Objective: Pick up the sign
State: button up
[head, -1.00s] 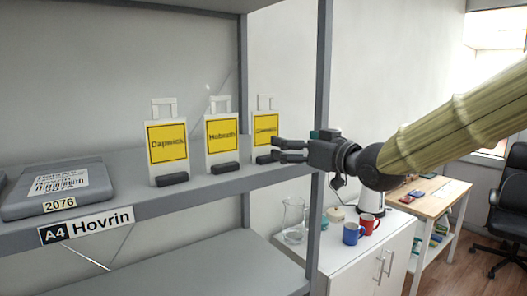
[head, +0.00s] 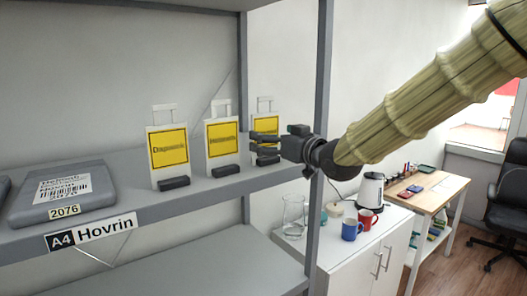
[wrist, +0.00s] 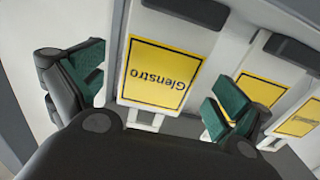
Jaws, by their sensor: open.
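Three white signs with yellow panels, black text, top handles and dark feet stand upright in a row on the shelf: a left one (head: 168,149), a middle one (head: 223,137) and a right one (head: 267,124). The right one reads "Glenstro" in the wrist view (wrist: 163,72), upside down there. My gripper (head: 255,143) is at the right sign, its fingers overlapping the lower panel in the head view. In the wrist view, its open green-padded fingers lie on either side of the Glenstro panel. Whether a finger touches it I cannot tell.
A grey parcel (head: 63,193) lies at the shelf's left, above the "A4 Hovrin" label (head: 92,231). A grey shelf post (head: 320,120) stands close to my gripper. A white cabinet (head: 345,260) beyond carries a jug (head: 293,217), mugs (head: 350,229) and a kettle (head: 371,189).

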jog(key=shift+p+x, duration=0.35)
jog(key=shift+x, duration=0.85)
jog(key=shift+w+a, duration=0.2)
jog(key=shift+s+d, duration=0.1)
jog(key=shift+c, duration=0.6)
jog(key=c, duration=1.3)
